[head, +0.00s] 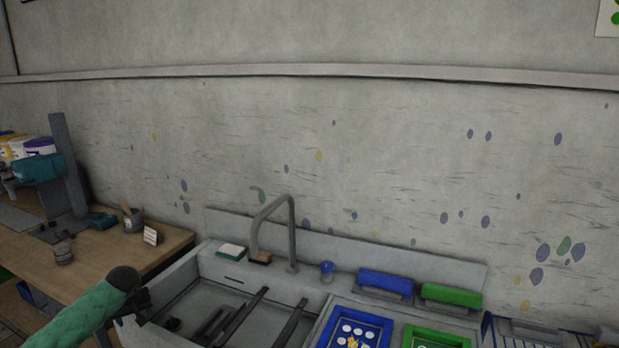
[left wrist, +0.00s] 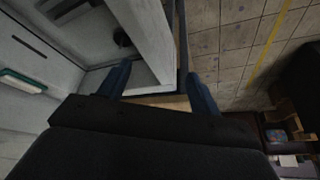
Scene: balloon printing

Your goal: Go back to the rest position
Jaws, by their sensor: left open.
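My left arm, in a green sleeve, comes in from the lower left of the head view. Its dark left gripper (head: 140,298) is by the left front corner of the grey sink (head: 190,268). In the left wrist view the two fingers of the left gripper (left wrist: 158,84) stand apart with nothing held. The pale sink wall (left wrist: 148,45) shows between and beyond them; I cannot tell whether they touch it. My right gripper is in neither view.
A wooden table (head: 85,255) with a press and cups stands left. A tap (head: 290,235) rises behind the sink. A blue-framed screen (head: 322,335) and a green-framed screen (head: 410,335) lie right of the basin. Tiled floor (left wrist: 235,40) shows beside the sink.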

